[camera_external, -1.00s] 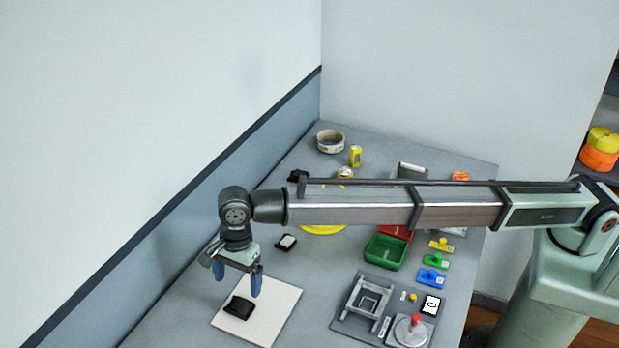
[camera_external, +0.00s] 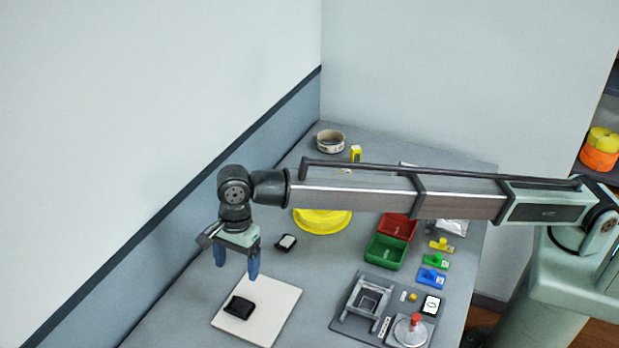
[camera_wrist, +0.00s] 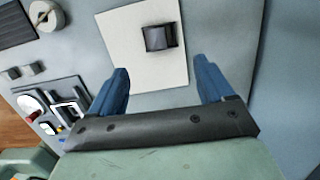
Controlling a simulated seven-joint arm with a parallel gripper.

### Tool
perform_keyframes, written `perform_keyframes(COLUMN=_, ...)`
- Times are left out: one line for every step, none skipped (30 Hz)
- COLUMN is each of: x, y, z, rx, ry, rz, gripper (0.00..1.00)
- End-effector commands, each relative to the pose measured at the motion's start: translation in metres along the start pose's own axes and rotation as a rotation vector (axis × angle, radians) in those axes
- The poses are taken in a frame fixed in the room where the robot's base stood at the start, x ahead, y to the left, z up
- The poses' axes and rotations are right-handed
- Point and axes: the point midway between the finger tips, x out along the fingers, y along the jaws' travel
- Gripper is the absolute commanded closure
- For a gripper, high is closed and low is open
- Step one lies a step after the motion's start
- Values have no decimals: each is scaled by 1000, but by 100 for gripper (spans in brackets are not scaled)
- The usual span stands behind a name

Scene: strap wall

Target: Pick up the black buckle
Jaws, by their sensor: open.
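The black buckle (camera_external: 239,307) lies on a white square board (camera_external: 272,316) at the front left of the table. In the wrist view the buckle (camera_wrist: 160,37) sits on the board (camera_wrist: 118,42), beyond the fingertips and between their lines. My gripper (camera_external: 237,268) has two blue fingers pointing down, spread apart and empty. It hangs above the far side of the board, clear of the buckle. The wrist view also shows the open fingers (camera_wrist: 163,75) with nothing between them.
A grey fixture panel (camera_external: 350,318) lies right of the board. Behind it stand a green bin (camera_external: 386,252) and a red bin (camera_external: 398,227). A yellow coil (camera_external: 322,221) and a small dark item (camera_external: 286,242) lie farther back. A wall runs along the left.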

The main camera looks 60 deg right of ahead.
Motion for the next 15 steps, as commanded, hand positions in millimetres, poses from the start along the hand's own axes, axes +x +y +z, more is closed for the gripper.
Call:
perform_keyframes(x=0, y=0, z=0, rx=0, ry=0, rz=0, gripper=19)
perform_keyframes(x=0, y=0, z=0, rx=0, ry=0, rz=0, gripper=19)
perform_keyframes(x=0, y=-1, z=-1, rx=1, ry=0, rz=0, gripper=19)
perform_keyframes(x=0, y=-2, z=-3, rx=4, ry=0, rz=-1, gripper=19)
perform_keyframes(x=-1, y=-4, z=-6, rx=8, ry=0, rz=-1, gripper=19)
perform_keyframes(x=-2, y=-9, z=-11, rx=15, ry=0, rz=-3, gripper=19)
perform_keyframes(x=-3, y=-13, z=-17, rx=21, ry=0, rz=-4, gripper=19)
perform_keyframes(x=-5, y=-17, z=-23, rx=29, ry=-1, rz=-6, gripper=19)
perform_keyframes(x=-8, y=-24, z=-33, rx=41, ry=-2, rz=-9, gripper=19)
perform_keyframes(x=-10, y=-29, z=-40, rx=51, ry=-2, rz=-11, gripper=19)
perform_keyframes(x=-12, y=-33, z=-48, rx=60, ry=-3, rz=-14, gripper=19)
perform_keyframes(x=-16, y=-39, z=-60, rx=73, ry=-4, rz=-18, gripper=19)
perform_keyframes(x=-18, y=-42, z=-68, rx=82, ry=-5, rz=-20, gripper=19)
perform_keyframes(x=-20, y=-44, z=-77, rx=91, ry=-6, rz=-23, gripper=19)
perform_keyframes(x=-23, y=-47, z=-89, rx=103, ry=-6, rz=-27, gripper=19)
